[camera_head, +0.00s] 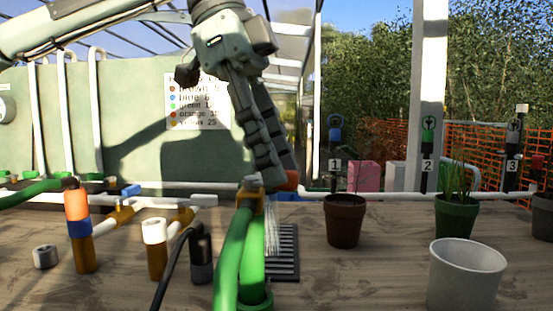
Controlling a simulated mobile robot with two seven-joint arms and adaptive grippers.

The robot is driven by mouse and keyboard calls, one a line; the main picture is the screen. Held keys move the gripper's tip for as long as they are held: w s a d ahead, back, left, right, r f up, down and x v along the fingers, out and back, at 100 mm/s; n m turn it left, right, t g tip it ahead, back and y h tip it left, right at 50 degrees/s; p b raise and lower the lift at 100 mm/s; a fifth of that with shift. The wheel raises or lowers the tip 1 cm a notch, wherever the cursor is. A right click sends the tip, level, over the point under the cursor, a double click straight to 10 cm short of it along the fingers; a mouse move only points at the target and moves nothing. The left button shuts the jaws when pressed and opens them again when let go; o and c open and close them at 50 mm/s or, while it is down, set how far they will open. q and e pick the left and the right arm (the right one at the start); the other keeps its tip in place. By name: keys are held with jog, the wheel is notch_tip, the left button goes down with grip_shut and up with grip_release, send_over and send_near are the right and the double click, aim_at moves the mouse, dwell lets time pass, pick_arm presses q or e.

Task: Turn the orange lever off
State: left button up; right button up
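An orange part (291,180), likely the lever, sits at the tip of my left gripper (279,178), partly hidden behind it. The gripper reaches down from the top, its two fingers close together. Whether they touch or grip the orange part I cannot tell. Just below are a yellow fitting (250,194) and a thick green hose (251,245). Streaks like running water (271,230) fall beside the hose onto a black slotted grate (285,252). My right gripper is not in view.
On the left stand a tube with orange top (76,204), a white-capped tube (155,233) and a dark cylinder (201,258). On the right are a brown pot (344,222), a green pot (455,218) and a white bucket (466,278). A white pipe (400,195) runs behind.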

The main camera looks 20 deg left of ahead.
pick_arm(q)
jog(key=shift+f, duration=0.15)
jog(key=shift+c, duration=0.6)
grip_shut()
